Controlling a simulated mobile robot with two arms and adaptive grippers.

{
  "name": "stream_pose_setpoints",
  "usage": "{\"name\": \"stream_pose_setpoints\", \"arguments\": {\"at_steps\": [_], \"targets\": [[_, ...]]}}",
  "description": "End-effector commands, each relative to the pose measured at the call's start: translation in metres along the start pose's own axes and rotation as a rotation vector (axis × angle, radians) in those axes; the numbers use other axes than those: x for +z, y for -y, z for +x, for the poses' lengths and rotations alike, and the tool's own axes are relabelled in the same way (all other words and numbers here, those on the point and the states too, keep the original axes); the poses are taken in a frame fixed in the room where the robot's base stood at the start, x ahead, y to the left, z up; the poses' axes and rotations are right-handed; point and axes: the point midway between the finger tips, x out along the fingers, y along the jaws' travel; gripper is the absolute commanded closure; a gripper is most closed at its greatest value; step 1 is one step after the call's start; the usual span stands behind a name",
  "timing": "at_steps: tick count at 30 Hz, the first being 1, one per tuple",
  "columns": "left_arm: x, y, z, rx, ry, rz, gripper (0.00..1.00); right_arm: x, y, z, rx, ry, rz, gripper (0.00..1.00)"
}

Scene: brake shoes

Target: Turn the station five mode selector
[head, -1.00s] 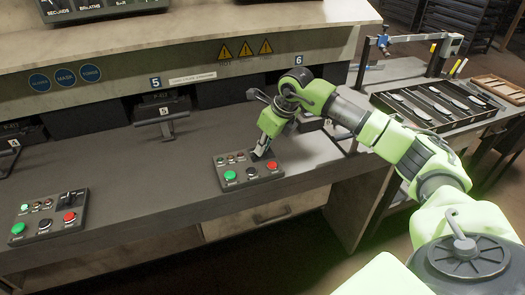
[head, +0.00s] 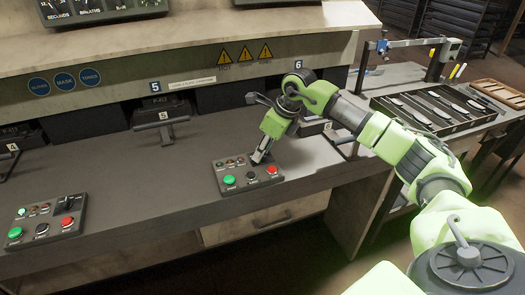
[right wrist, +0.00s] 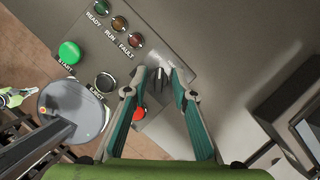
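The station five control panel (head: 222,190) is a dark box on the bench front with a green button, a black button, a red button and small lamps. My right gripper (head: 259,157) is over its upper right corner and hides the selector there. In the right wrist view the mode selector (right wrist: 159,84) is a dark grey knob with a raised bar. The two fingers of my right gripper (right wrist: 159,73) stand on either side of it, apart, with narrow gaps visible; contact is unclear. The red button (right wrist: 139,113) shows between the fingers. My left gripper is out of view.
A similar panel (head: 45,232) stands at the left. A T-handle (head: 165,122) marked 5 sticks out behind the panel. A tray of tools (head: 440,108) lies at the right. The bench between the two panels is clear.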

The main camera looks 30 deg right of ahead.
Motion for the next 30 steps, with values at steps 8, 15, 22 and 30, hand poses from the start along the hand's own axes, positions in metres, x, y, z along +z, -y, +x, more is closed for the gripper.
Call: {"name": "stream_pose_setpoints", "arguments": {"at_steps": [8,15,22,30], "targets": [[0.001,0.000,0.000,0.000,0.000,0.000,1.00,-0.001,-0.001,0.001,0.001,-0.002,0.001,0.75],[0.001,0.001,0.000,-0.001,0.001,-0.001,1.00,0.000,0.000,-0.023,-0.001,0.001,0.002,0.75],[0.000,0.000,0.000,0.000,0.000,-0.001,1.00,0.001,0.001,-0.073,-0.002,0.003,0.001,0.75],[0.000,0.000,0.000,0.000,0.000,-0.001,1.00,0.000,0.000,-0.113,0.000,0.000,0.001,0.75]]}}
